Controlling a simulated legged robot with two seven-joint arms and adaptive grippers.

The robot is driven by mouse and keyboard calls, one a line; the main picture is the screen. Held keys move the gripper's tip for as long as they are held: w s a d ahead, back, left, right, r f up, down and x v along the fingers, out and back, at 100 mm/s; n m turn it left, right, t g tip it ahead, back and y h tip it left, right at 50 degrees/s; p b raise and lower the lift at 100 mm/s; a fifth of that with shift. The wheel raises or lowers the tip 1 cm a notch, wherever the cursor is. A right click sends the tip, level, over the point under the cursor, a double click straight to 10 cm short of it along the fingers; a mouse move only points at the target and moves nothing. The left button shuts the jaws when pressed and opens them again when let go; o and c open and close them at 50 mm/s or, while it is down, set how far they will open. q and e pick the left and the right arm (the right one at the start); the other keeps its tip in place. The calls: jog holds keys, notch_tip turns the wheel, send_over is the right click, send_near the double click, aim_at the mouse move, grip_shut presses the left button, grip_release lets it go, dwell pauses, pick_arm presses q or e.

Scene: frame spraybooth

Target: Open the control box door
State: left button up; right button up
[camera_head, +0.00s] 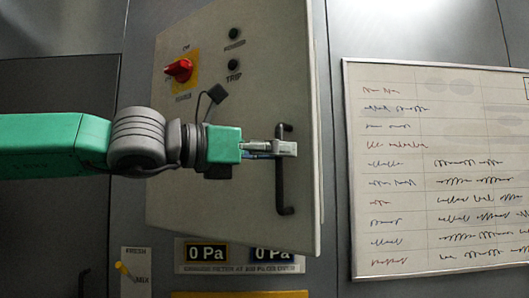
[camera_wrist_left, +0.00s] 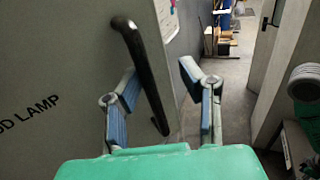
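The control box door (camera_head: 225,110) is a pale grey panel in the head view, its right edge looking nearer than its left. I cannot tell whether it stands ajar. A black upright bar handle (camera_head: 285,190) is near its right edge, and it also shows in the left wrist view (camera_wrist_left: 140,65). Contact is unclear. My right gripper is not in view.
A red rotary switch (camera_head: 180,70) and black buttons (camera_head: 233,64) are on the door's upper part. Pressure displays (camera_head: 240,254) sit below it. A written whiteboard (camera_head: 440,170) hangs to the right. The left wrist view shows open floor (camera_wrist_left: 232,80) beyond the door.

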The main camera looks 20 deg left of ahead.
pick_arm(q)
jog(key=v, duration=1.1)
jog(key=shift+a+f, duration=0.15)
jog(key=shift+a, duration=0.15)
jog(key=shift+w+a, duration=0.15)
jog(key=shift+a, duration=0.05)
